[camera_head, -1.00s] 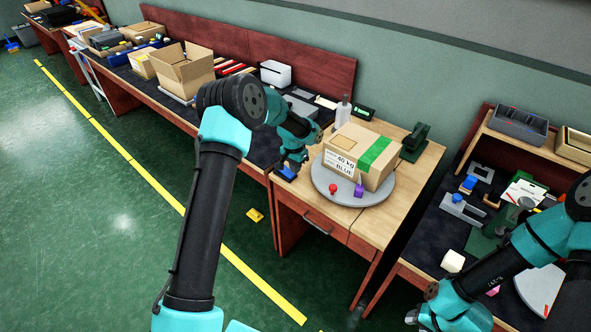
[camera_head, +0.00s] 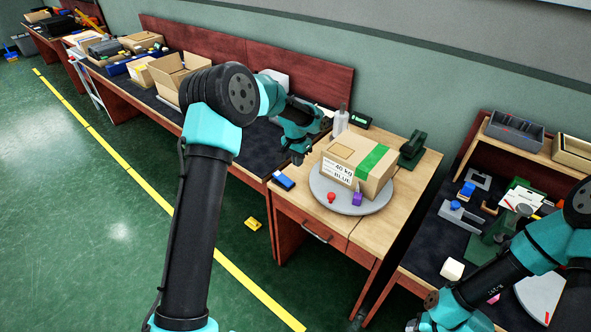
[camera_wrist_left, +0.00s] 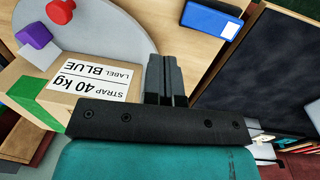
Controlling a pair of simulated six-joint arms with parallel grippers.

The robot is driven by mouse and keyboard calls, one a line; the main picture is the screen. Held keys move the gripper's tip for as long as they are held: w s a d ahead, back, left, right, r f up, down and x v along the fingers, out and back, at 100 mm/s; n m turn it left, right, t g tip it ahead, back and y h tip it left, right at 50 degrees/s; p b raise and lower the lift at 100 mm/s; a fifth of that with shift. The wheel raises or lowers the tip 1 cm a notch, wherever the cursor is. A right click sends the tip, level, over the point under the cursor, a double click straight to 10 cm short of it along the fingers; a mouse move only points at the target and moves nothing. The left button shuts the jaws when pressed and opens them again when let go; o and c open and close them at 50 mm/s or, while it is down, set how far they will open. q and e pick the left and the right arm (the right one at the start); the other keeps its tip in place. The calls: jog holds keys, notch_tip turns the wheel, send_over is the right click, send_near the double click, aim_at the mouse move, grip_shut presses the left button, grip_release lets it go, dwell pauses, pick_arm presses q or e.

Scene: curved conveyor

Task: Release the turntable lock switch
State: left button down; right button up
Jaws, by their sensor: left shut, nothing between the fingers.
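A grey round turntable (camera_head: 325,194) sits on the wooden table. It carries a cardboard box (camera_head: 345,187) with a green strap and a "40 kg BLUE" label. A blue-and-white switch (camera_head: 283,180) lies at the table's left front corner, off the turntable; it also shows in the left wrist view (camera_wrist_left: 211,20). Its lock position cannot be told. My left gripper (camera_head: 298,158) is shut and empty, above the table between switch and box. In the left wrist view its closed fingers (camera_wrist_left: 164,65) are apart from the switch. My right gripper is out of frame.
A red knob (camera_head: 332,197) and a purple block (camera_head: 357,199) are at the turntable's front edge. A white bottle (camera_head: 341,122) and a dark green device (camera_head: 413,148) stand behind. A dark-topped bench lies left, a cluttered one right.

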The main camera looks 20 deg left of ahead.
pick_arm(q)
jog(key=shift+s+d+r, duration=0.1)
jog(key=shift+d+r, duration=0.15)
jog(key=shift+r, duration=0.9)
jog(key=shift+s+d+r, duration=0.1)
jog(key=shift+d+r, duration=0.1)
jog(key=shift+r, duration=0.95)
jog(key=s+d+f+n+h, duration=0.1)
jog(key=s+d+f, duration=0.1)
jog(key=s+f, duration=0.55)
jog(key=s+d+f+n+h, duration=0.15)
jog(key=s+f, duration=0.35)
jog(key=f, duration=0.5)
jog(key=s+f+n, duration=0.1)
jog(key=s+f, duration=0.2)
jog(key=s, duration=0.7)
jog(key=s+d+f+n+t, duration=0.1)
jog(key=s+f, duration=0.3)
jog(key=s, duration=0.7)
jog(key=shift+s+f+n, duration=0.25)
jog(key=shift+f+n, duration=0.05)
jog(key=shift+n, duration=0.15)
